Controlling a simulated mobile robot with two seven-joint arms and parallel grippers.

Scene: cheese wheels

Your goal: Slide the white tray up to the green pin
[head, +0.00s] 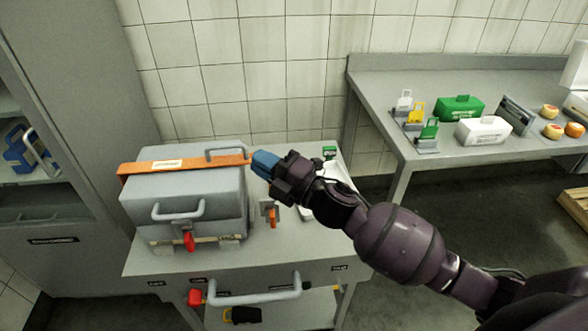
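My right arm comes in from the lower right, and its blue-tipped gripper (264,164) is over the grey cart. A white tray (338,171) lies on the right part of the cart top, mostly hidden behind my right gripper and wrist. A small green piece (329,152), which looks like the green pin, stands at the cart's back right, behind the tray. My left gripper is out of view.
The orange bar (190,163) lies across a grey lidded box (186,190) on the left of the cart (250,258). An orange-handled clamp (272,216) stands beside the box. A steel table (450,88) with several boxes and cheeses is at the right.

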